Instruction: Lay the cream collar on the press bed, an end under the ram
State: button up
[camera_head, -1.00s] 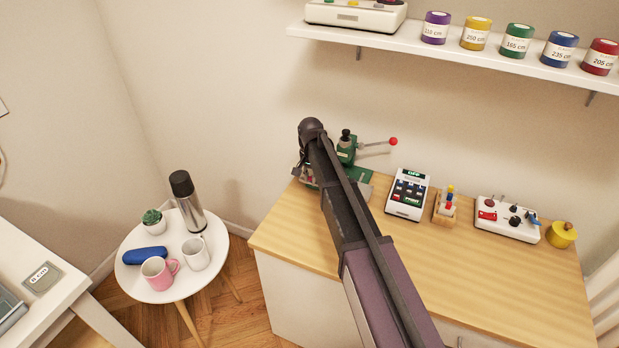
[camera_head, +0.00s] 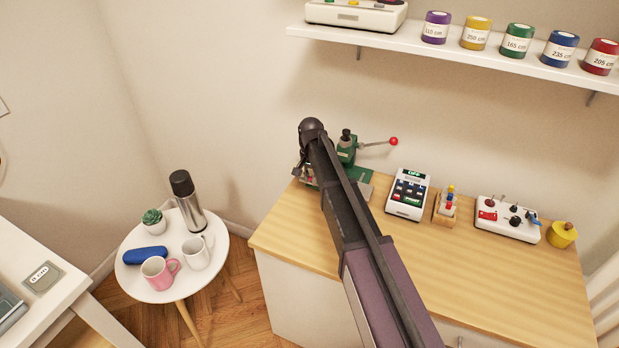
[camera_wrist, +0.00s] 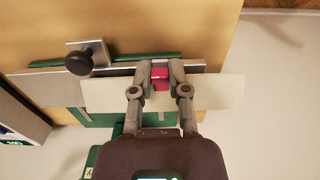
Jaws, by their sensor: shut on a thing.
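The cream collar (camera_wrist: 215,92) is a long pale strip across the wrist view. My gripper (camera_wrist: 156,88) is shut on it near its middle, with a red block (camera_wrist: 160,77) between the fingers. The collar's left end lies over the green press (camera_wrist: 130,120) and its grey metal plate (camera_wrist: 40,88); whether it touches cannot be told. Its right end reaches past the counter edge. In the head view the press (camera_head: 347,150), with a red-knobbed lever, is partly behind my arm, which also hides my gripper and the collar. The ram cannot be made out clearly.
A black knob on a grey square (camera_wrist: 80,62) stands close to the collar's left end. The counter's front is clear.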

jog(key=shift+f+b, duration=0.5)
jog(key=o, duration=0.8)
jog(key=shift+o, duration=0.2)
jog(key=shift+s, duration=0.2)
